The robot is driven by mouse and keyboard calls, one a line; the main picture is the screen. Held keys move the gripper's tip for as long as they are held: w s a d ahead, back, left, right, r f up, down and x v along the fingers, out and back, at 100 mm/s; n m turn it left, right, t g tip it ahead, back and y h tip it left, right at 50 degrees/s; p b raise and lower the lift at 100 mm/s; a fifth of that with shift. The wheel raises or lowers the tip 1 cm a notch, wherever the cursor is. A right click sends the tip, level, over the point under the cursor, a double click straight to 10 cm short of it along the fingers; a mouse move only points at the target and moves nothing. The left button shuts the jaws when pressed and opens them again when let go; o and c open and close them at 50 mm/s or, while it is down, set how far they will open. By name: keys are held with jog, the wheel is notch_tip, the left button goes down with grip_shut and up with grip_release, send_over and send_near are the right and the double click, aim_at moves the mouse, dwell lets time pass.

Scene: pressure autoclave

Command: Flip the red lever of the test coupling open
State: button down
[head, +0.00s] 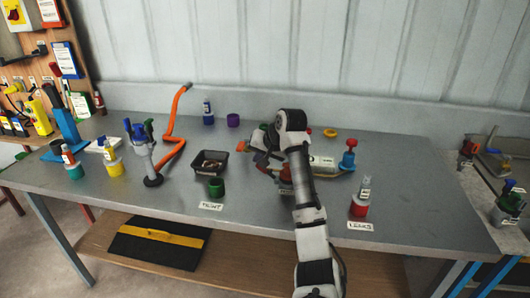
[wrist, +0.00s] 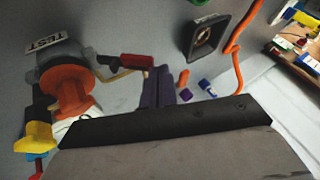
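The test coupling (wrist: 68,85) is at the left of the wrist view, with a grey body, an orange-red middle and a TEST label (wrist: 45,44). Its red lever (wrist: 137,61) sticks out sideways to the right from a dark pivot. My gripper (wrist: 157,70) shows as two dark fingers side by side, seemingly together with nothing visible between them. The fingertips are close to the lever's free end in the picture; I cannot tell if they touch it. In the head view my arm hides most of the coupling and the gripper.
A black tray (head: 198,163) and a green cup (head: 216,188) are left of my arm. An orange hose (head: 172,142) stands further left. A purple cup (head: 233,120) is at the back. A red-based bottle (head: 359,207) is at the right. The table front between the labels is clear.

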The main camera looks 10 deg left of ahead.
jog(key=shift+a+f, duration=0.2)
jog(key=shift+a, duration=0.1)
jog(key=shift+s+a+f, duration=0.15)
jog(key=shift+a, duration=0.05)
dwell(0.3)
jog(key=shift+p, duration=0.3)
